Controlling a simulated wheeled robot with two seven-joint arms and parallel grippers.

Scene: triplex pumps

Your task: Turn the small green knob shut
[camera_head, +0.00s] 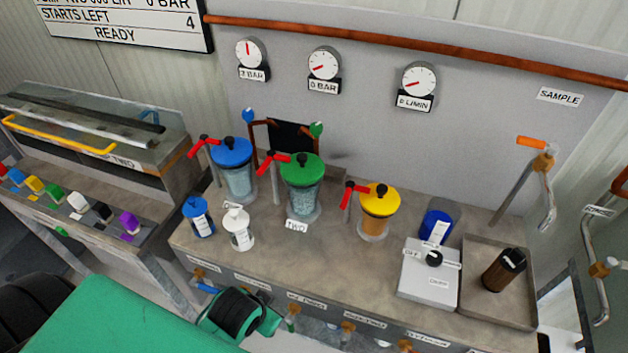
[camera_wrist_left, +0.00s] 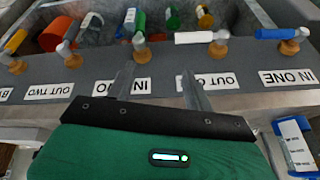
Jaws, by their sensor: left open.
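A small round green knob (camera_head: 316,129) stands behind the green-lidded pot (camera_head: 303,185) in the head view, level with a blue one. A green-handled valve also sits on the bench front, seen in the wrist view (camera_wrist_left: 140,20). My left gripper (camera_wrist_left: 158,82) is open and empty, its two fingers pointing toward the row of valves and labels. In the head view its green-and-black wrist shows in front of the bench; its fingertips are hidden there. It is well away from the round green knob. My right gripper is not in view.
A blue-lidded pot (camera_head: 233,168) and a yellow-lidded pot (camera_head: 378,212) flank the green one, with red levers beside them. Small blue and white bottles (camera_head: 239,229) stand in front. A grey switch box (camera_head: 428,274) and a tray (camera_head: 530,318) are at right.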

